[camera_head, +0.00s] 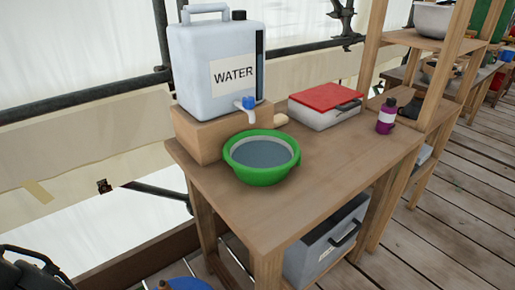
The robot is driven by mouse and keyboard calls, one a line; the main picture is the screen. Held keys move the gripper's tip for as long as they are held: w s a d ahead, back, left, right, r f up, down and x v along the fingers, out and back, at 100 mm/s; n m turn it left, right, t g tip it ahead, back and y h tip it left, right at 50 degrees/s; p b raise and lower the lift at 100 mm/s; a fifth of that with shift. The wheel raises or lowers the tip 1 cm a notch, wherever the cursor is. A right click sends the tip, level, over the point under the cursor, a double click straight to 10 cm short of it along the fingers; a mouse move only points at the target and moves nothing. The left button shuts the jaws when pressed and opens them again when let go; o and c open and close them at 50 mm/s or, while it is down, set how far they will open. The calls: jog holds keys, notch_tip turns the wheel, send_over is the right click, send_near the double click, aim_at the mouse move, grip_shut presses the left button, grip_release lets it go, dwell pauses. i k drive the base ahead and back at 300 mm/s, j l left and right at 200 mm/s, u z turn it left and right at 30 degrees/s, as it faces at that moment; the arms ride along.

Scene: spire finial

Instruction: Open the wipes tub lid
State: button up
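A white box-shaped tub (322,117) with a flat red lid (327,96) stands at the back right of the wooden table. It is the likeliest wipes tub, though I see no label that says so. The red lid lies flat on top and looks closed. A dark handle or latch (349,105) shows on its right side. I can make out no gripper fingers in this view, and nothing touches the tub.
The wooden table (290,212) has clear room at its front. A green basin (262,176) of water stands left, below the tap of a water container (213,80) on a wooden block (195,138). A purple bottle (386,122) stands right, near shelf posts. Dark unidentified parts (25,272) show lower left.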

aim_at(323, 99)
jog(key=i+l+z, duration=0.1)
jog(key=z, duration=1.45)
jog(key=i+j+z, duration=0.1)
jog(key=i+j, duration=0.3)
jog(key=i, duration=0.15)
